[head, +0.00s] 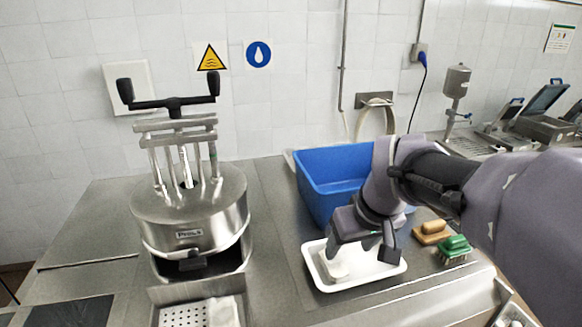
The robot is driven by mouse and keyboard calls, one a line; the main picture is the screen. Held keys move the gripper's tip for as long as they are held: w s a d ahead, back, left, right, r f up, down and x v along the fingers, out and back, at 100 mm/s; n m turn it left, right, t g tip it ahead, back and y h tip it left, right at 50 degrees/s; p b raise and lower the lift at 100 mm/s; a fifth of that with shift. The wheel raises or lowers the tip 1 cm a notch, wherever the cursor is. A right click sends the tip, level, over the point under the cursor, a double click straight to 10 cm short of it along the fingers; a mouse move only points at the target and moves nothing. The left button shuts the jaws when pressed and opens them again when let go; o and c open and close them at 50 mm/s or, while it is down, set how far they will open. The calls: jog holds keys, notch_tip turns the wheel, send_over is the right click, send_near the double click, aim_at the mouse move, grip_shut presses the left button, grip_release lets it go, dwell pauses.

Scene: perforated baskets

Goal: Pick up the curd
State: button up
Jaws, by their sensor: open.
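A white lump that looks like the curd (335,268) lies in the left part of a shallow white tray (343,288) on the steel counter. My gripper (362,252) reaches in from the right and is over the tray, with its fingers apart. Its left finger is at or just above the white lump and hides part of it. The right finger is over the tray's right part. I cannot tell whether the left finger touches the lump.
A blue bin (312,190) stands behind the tray. A steel press (190,212) with a black handle stands to the left. Before it lies a perforated plate (183,317) with a whitish block (223,313). Brushes (454,245) lie right of the tray. The counter between press and tray is clear.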

aim_at(335, 260)
jog(key=w+f, duration=0.1)
jog(key=f, duration=0.1)
jog(key=w+f, duration=0.2)
jog(key=shift+w+a+f, duration=0.1)
jog(key=shift+a, duration=0.1)
jog(key=x, duration=0.5)
jog(key=shift+w+a+f, duration=0.15)
jog(key=shift+w+f, duration=0.1)
jog(key=shift+s+r, duration=0.1)
jog(key=shift+s, duration=0.3)
jog(key=c, duration=0.3)
jog(key=shift+w, duration=0.1)
grip_shut()
jog(key=shift+r, duration=0.1)
